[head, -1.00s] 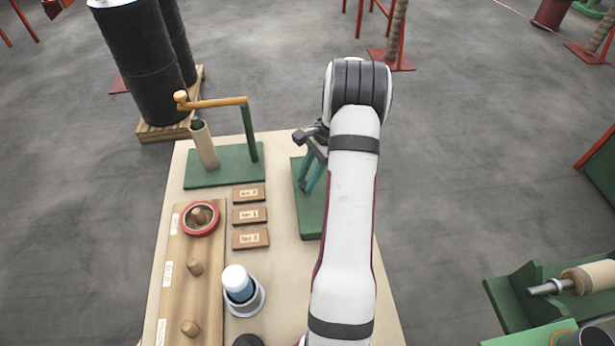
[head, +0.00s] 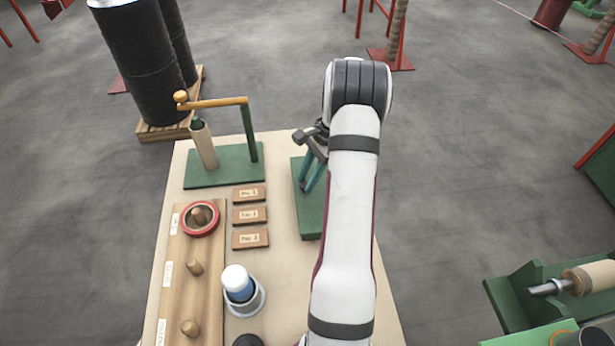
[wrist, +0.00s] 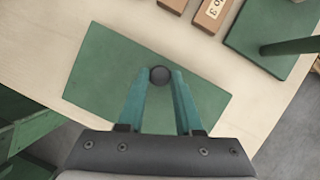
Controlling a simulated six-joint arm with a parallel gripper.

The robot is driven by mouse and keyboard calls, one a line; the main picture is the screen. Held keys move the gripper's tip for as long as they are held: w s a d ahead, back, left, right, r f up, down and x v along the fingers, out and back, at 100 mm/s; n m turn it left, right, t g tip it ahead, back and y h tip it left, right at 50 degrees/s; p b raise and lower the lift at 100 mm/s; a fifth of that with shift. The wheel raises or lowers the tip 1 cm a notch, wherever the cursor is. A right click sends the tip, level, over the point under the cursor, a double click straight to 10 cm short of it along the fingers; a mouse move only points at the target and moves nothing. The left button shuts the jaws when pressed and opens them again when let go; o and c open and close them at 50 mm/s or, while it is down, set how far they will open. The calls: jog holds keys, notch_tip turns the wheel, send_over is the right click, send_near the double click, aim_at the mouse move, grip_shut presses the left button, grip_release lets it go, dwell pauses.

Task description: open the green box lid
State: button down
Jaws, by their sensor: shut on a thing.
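The green box lid (wrist: 108,75) shows in the wrist view as a flat green panel with a dark round knob (wrist: 159,75) near its middle. In the head view the lid (head: 309,222) lies at the right side of the table, partly hidden by my arm. My gripper (wrist: 160,78) has its two teal fingers on either side of the knob, shut on it. In the head view my gripper (head: 312,178) points down over the lid, and the knob is hidden there. I cannot tell whether the lid is raised.
Left of the lid are several labelled brown blocks (head: 250,215) and a wooden peg board (head: 188,265) with a red ring. A green stand with an orange crank (head: 215,102) is at the back left. A blue-and-white bottle (head: 238,283) stands in a cup near the front.

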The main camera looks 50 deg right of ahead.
dwell(0.4)
jog(key=shift+s+d+r+t+y, duration=0.3)
jog(key=shift+s+r+t+y, duration=0.05)
jog(key=shift+r+t+y, duration=0.25)
jog(key=shift+s+d+r+t+y, duration=0.3)
jog(key=shift+r+t+y, duration=0.2)
jog(key=shift+y, duration=0.1)
jog(key=shift+s+d+r+t+y, duration=0.5)
jog(key=shift+s+d+r, duration=0.2)
jog(key=shift+r, duration=0.2)
jog(key=s+d+r+t+y, duration=0.1)
jog(key=s+d+y, duration=0.1)
jog(key=s+d, duration=0.4)
jog(key=shift+s+d+n+t, duration=0.3)
jog(key=shift+s+d+t, duration=0.1)
jog(key=shift+s, duration=0.2)
jog(key=shift+d, duration=0.1)
